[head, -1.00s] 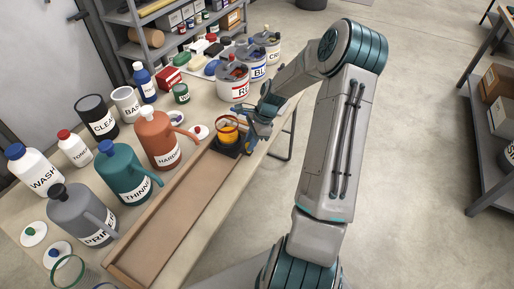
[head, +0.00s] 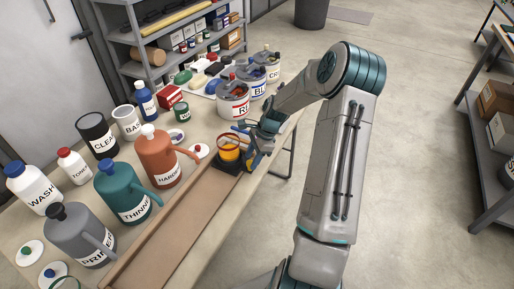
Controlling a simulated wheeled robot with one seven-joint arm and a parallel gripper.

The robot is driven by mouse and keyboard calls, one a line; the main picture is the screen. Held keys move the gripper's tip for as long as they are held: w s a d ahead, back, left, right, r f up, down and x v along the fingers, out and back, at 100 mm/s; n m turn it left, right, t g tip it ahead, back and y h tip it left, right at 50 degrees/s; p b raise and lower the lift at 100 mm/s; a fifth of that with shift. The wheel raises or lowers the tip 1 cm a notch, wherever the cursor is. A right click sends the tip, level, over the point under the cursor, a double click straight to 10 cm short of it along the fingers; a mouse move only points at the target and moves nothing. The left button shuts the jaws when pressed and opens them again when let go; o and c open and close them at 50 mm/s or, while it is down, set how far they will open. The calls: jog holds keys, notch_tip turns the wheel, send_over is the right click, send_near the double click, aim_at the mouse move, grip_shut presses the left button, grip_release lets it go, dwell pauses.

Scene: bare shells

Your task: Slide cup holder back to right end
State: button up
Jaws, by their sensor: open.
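The cup holder (head: 234,164) is a small dark block at the far, upper-right end of a long brown wooden tray (head: 165,236) on the workbench. An orange-yellow cup (head: 229,149) stands upright in it. My gripper (head: 249,146) is at the right side of the cup and holder, with its fingers partly hidden behind the cup and my wrist. It is open. I cannot tell whether a finger touches the cup or the holder. The rest of the tray's channel is empty.
Labelled jugs stand along the tray's left side: grey (head: 78,236), teal (head: 121,190) and orange (head: 157,157). Paint cans (head: 233,99) stand beyond the holder. The floor right of the bench is clear.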

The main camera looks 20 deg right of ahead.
jog(key=b+v, duration=0.1)
jog(key=v, duration=1.2)
jog(key=shift+r, duration=0.3)
jog(key=s+a+r+n+h, duration=0.2)
jog(key=s+a+r+n, duration=0.3)
jog(key=s+a+n, duration=0.25)
jog(key=s+a+r+n+h, duration=0.3)
jog(key=s+a+r+n, duration=0.3)
jog(key=s, duration=0.3)
jog(key=s+a+f+n+t, duration=0.1)
jog(key=s+a+n+t, duration=0.1)
jog(key=s+n, duration=0.4)
jog(key=shift+s+a+f, duration=0.2)
jog(key=shift+s+a, duration=0.5)
jog(key=shift+s, duration=0.4)
